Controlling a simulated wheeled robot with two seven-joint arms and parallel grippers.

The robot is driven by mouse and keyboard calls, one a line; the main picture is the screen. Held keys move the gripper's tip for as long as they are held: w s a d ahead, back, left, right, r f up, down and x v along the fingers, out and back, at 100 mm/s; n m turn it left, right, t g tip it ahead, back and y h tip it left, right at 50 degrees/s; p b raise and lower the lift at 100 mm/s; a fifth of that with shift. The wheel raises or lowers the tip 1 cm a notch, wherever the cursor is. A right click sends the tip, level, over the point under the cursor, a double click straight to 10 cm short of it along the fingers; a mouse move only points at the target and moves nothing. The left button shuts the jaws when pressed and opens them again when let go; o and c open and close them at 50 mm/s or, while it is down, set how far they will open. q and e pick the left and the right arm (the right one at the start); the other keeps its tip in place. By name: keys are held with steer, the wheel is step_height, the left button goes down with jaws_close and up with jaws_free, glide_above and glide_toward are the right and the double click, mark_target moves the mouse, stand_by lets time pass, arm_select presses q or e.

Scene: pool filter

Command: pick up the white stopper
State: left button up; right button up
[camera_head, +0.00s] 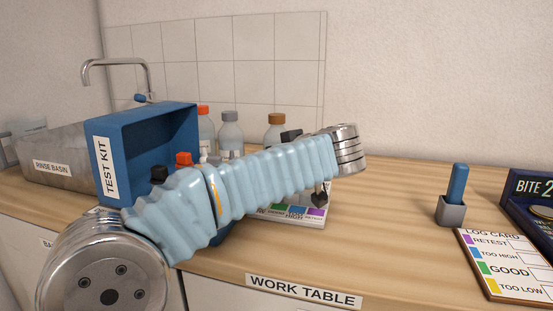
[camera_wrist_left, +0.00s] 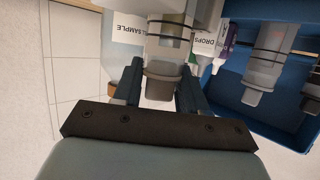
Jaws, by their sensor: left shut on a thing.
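A small white top (camera_head: 203,156) shows beside an orange cap (camera_head: 184,158) and a black cap (camera_head: 158,173) near the blue test kit (camera_head: 104,175). My right gripper is out of view.
Bottles with orange (camera_head: 203,110), grey (camera_head: 230,118) and brown (camera_head: 276,118) caps stand behind my arm. A rinse basin (camera_head: 55,170) is at the left. At the right are a grey holder (camera_head: 450,212) with a blue stick, a log card (camera_head: 505,268) and a dark box (camera_head: 530,190).

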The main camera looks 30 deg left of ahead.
arm_select(q)
step_height(320, 180, up, 17)
steer(key=p, duration=0.4)
step_height(320, 180, down, 9)
steer(key=b, duration=0.4)
steer(key=shift+w+a, duration=0.1)
steer(key=shift+w, duration=0.05)
steer(key=shift+f+b, duration=0.35)
steer(key=shift+f, duration=0.05)
step_height(320, 180, down, 5)
steer(key=b, duration=0.4)
steer(key=shift+f+b, duration=0.45)
steer(key=shift+b, duration=0.15)
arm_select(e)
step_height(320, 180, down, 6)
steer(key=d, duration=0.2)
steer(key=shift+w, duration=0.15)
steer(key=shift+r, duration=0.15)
arm_select(q)
steer(key=shift+f+b, duration=0.15)
steer(key=shift+b, duration=0.4)
steer(key=shift+c, duration=0.2)
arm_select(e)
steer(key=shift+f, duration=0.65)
